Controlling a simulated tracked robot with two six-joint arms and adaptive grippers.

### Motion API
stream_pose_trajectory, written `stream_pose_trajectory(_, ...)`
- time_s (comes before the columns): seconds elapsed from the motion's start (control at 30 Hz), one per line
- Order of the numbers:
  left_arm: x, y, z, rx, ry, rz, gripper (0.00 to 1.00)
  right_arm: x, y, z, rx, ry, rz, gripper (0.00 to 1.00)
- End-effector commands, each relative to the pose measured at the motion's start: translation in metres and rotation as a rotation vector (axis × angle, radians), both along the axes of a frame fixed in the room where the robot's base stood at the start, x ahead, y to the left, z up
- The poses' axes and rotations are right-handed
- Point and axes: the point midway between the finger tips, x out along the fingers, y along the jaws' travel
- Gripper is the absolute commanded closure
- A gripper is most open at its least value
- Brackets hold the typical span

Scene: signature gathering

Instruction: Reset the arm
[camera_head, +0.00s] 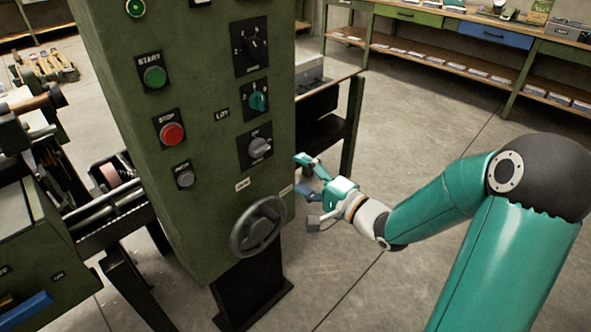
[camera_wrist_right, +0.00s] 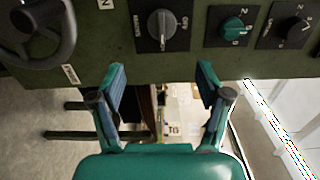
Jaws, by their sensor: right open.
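My right arm (camera_head: 440,205) comes in from the right in the head view and reaches toward the right side of a green control cabinet (camera_head: 200,215). My right gripper (camera_head: 304,176) is beside the cabinet's right edge, near a grey rotary knob (camera_head: 260,147) and above right of a handwheel (camera_head: 257,227). In the right wrist view the gripper (camera_wrist_right: 160,82) is open with nothing between its fingers. The cabinet's panel (camera_wrist_right: 105,60) lies beyond the fingertips, with a grey knob (camera_wrist_right: 162,25) and a teal knob (camera_wrist_right: 233,28). My left gripper is in neither view.
The cabinet has a green start button (camera_head: 154,77) and a red stop button (camera_head: 172,133). Green machinery (camera_head: 30,240) stands at the left. A dark table (camera_head: 330,110) stands behind the cabinet. A long workbench (camera_head: 440,45) is at the back right. The floor between is clear.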

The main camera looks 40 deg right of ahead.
Motion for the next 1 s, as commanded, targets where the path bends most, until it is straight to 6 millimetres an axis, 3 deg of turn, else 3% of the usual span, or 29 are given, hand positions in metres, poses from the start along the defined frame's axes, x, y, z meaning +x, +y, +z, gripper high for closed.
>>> stream_pose_trajectory(0.47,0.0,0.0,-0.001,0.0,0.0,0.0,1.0,0.001,0.002,0.001,0.0,-0.002,0.005,0.24)
stream_pose_trajectory(0.63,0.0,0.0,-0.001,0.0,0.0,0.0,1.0,0.015,0.035,-0.013,0.038,0.016,0.087,0.24)
stream_pose_trajectory(0.77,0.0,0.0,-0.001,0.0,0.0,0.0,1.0,0.034,0.092,-0.054,0.13,0.09,0.207,0.24)
stream_pose_trajectory(0.9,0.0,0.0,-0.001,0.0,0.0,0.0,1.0,0.042,0.159,-0.133,0.187,0.287,0.281,0.24)
stream_pose_trajectory(1.0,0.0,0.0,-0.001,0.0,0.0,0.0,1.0,0.03,0.201,-0.196,0.1,0.457,0.33,0.24)
